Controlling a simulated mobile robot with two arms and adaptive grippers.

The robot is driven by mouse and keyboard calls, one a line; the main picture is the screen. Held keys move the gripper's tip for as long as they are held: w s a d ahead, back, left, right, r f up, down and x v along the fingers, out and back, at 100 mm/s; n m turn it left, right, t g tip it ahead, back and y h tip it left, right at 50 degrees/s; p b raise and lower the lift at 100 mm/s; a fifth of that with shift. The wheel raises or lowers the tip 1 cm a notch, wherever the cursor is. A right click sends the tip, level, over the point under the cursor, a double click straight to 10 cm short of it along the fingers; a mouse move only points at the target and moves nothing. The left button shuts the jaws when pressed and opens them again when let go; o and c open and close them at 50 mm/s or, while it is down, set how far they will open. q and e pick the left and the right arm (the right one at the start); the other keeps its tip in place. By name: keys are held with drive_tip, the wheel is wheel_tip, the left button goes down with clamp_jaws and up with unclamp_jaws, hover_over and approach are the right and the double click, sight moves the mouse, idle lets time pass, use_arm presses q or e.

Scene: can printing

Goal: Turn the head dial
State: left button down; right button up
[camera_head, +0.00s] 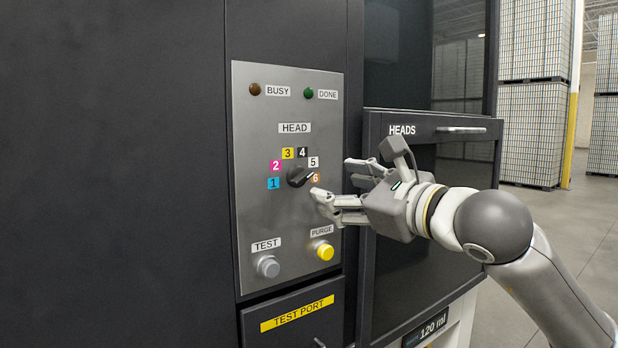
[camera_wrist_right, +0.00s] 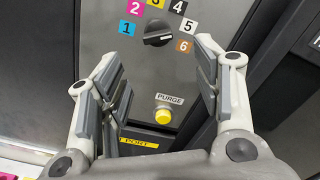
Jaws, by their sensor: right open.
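The black head dial (camera_head: 298,177) is on the grey control panel (camera_head: 255,215), under the HEAD label, ringed by coloured number tags 1 to 6. Its pointer faces right, toward the 5 and 6 tags; I cannot tell exactly which. My right gripper (camera_head: 334,178) is open and empty, just right of the dial and apart from it. In the right wrist view the dial (camera_wrist_right: 158,33) shows beyond the spread fingers (camera_wrist_right: 155,52), near the top. My left gripper is not in view.
Below the dial are a grey TEST button (camera_head: 268,266) and a yellow PURGE button (camera_head: 325,251). BUSY and DONE lamps are above. The HEADS drawer (camera_head: 430,126), with a handle, juts out behind my right gripper. Stacked can pallets (camera_head: 535,90) stand far right.

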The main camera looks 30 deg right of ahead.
sight(307, 180)
drive_tip(key=w+p, duration=0.1)
drive_tip(key=w, duration=0.2)
drive_tip(key=w+a+p, duration=0.1)
drive_tip(key=w+p, duration=0.2)
drive_tip(key=w, duration=0.2)
drive_tip(key=shift+w+a, duration=0.2)
drive_tip(key=shift+w, duration=0.15)
drive_tip(key=shift+w+p, duration=0.35)
drive_tip(key=shift+w, duration=0.05)
drive_tip(key=shift+f, duration=0.1)
drive_tip(key=c, duration=1)
